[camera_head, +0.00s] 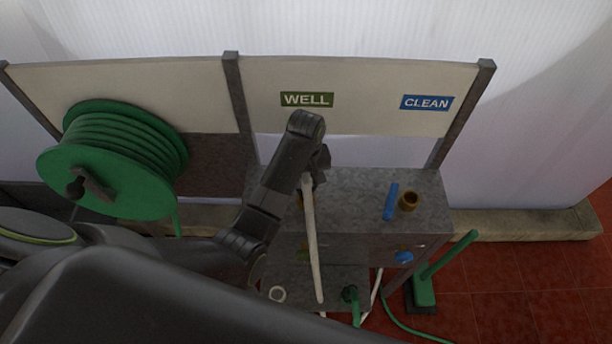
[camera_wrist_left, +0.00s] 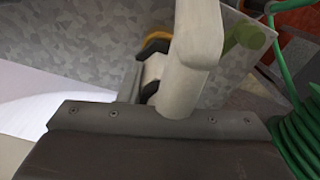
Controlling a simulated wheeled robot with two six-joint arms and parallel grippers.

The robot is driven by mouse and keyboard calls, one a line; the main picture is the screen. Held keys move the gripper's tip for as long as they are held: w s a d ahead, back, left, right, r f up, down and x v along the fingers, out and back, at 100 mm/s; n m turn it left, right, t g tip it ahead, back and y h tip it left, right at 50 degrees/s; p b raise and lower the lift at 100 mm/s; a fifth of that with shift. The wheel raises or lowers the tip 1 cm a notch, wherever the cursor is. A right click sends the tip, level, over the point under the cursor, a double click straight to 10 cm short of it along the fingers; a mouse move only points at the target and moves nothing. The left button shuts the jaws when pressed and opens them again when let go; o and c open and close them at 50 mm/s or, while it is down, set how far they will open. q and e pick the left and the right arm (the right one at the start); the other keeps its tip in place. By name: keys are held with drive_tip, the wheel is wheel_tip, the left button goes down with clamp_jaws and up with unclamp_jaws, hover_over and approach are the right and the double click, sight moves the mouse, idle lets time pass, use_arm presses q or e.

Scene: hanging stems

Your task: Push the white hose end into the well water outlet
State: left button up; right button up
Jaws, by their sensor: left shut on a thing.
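The white hose (camera_head: 312,240) hangs down from my left gripper (camera_head: 314,176), which is shut on its upper part in front of the board, below the green WELL sign (camera_head: 307,100). In the left wrist view the white hose (camera_wrist_left: 192,55) is large and close, with a pale and black piece (camera_wrist_left: 150,82) beside it. A yellow-brown rim (camera_wrist_left: 156,44) shows partly behind the hose; it may be the well outlet. In the head view my gripper and arm hide the well outlet. I cannot tell whether the hose end touches it. My right gripper is not in view.
A brass outlet (camera_head: 408,201) and a blue handle (camera_head: 390,202) stand on the grey box top (camera_head: 350,185), below the blue CLEAN sign (camera_head: 427,103). A green hose reel (camera_head: 110,165) hangs at left.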

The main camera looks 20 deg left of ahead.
use_arm(q)
drive_tip(key=shift+f+b, duration=0.3)
drive_tip(key=shift+f, duration=0.45)
drive_tip(key=shift+f+b, duration=0.4)
drive_tip(key=shift+f, duration=0.6)
drive_tip(key=shift+f, duration=0.3)
drive_tip(key=o, duration=1.1)
drive_tip(key=shift+c, duration=0.2)
